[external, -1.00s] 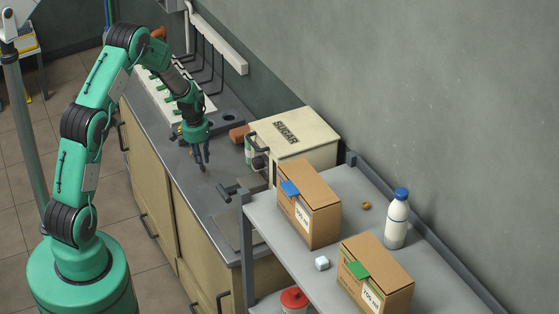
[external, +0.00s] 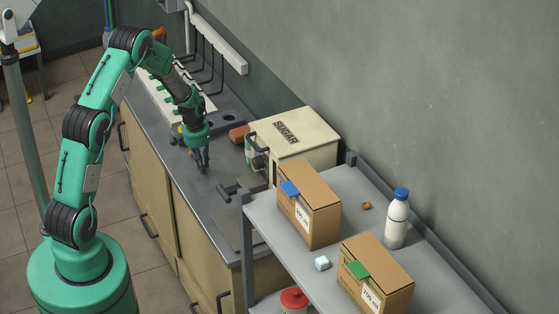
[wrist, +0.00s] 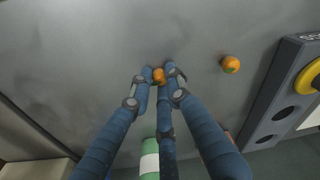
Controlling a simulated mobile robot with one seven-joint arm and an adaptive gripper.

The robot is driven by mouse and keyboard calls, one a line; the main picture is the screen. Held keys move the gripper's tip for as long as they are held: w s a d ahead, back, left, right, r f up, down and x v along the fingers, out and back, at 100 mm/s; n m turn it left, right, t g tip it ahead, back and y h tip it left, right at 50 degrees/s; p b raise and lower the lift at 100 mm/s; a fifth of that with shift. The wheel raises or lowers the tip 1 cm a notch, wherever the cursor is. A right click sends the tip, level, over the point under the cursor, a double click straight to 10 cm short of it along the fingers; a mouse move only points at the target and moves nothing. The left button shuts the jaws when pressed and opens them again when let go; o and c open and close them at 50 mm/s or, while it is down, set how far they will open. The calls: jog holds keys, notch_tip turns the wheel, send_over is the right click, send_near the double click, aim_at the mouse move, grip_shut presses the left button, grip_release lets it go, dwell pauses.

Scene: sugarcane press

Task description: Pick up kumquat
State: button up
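A small orange kumquat (wrist: 158,76) sits between the fingertips of my gripper (wrist: 159,75) in the wrist view. The blue fingers close in on it from the sides and partly hide it. It appears to be at the grey counter surface; I cannot tell whether it is lifted. In the external view my gripper (external: 203,166) points down at the counter, fingers close together, and the held fruit is hidden there. A second small orange fruit (wrist: 231,64) lies on the counter to the right in the wrist view, apart from the fingers.
The cream sugar press box (external: 293,136) stands on the counter right of my gripper. A white rack (external: 165,100) stands behind. The counter around the fingers is mostly clear.

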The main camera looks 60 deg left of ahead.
jog(key=shift+r, duration=0.1)
jog(key=shift+r, duration=0.85)
jog(key=shift+s+d+r+p, duration=0.15)
jog(key=shift+r+p, duration=0.3)
jog(key=shift+r, duration=0.5)
jog(key=s+d+r+p, duration=0.1)
jog(key=s+d, duration=0.8)
jog(key=s, duration=0.3)
jog(key=shift+s+r, duration=0.15)
jog(key=shift+s, duration=0.15)
jog(key=shift+d, duration=0.1)
jog(key=shift+r, duration=0.1)
